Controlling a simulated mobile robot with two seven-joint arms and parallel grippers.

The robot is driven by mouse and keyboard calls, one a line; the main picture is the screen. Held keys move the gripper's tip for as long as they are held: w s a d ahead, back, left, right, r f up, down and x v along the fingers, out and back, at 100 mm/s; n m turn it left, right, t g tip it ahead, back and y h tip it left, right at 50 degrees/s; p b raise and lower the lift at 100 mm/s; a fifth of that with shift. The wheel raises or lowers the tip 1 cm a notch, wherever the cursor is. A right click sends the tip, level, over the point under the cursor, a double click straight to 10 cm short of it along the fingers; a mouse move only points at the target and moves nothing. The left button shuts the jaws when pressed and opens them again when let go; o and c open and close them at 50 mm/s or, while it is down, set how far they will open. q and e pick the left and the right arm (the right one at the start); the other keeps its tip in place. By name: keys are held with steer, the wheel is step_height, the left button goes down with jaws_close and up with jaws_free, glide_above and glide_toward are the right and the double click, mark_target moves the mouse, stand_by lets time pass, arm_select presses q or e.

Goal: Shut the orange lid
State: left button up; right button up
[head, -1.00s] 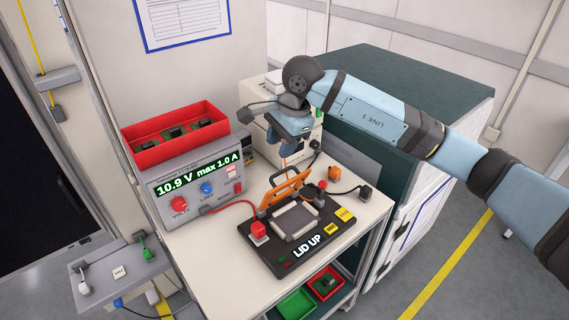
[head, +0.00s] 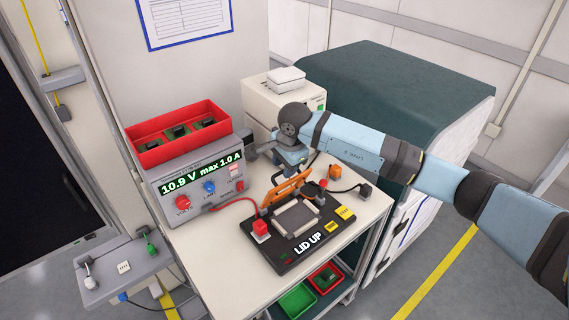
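The orange lid (head: 284,190) stands raised and tilted at the back of a black fixture (head: 272,248), whose front display reads "LID UP". A grey cradle (head: 297,217) lies open in front of the lid. My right gripper (head: 285,174) reaches down just behind the lid's upper edge. Its fingertips are small and partly hidden by the lid, so I cannot tell if they are open or shut, or if they touch the lid. My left gripper is not in view.
A power supply (head: 201,187) reading "10.9 V max 1.0 A" stands left, with a red bin (head: 178,135) on top. A red knob (head: 261,229) sits on the fixture. An orange block (head: 335,171) and cables lie behind right. Green and red bins (head: 297,301) sit below.

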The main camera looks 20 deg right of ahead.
steer(key=shift+f, duration=0.35)
jaws_close()
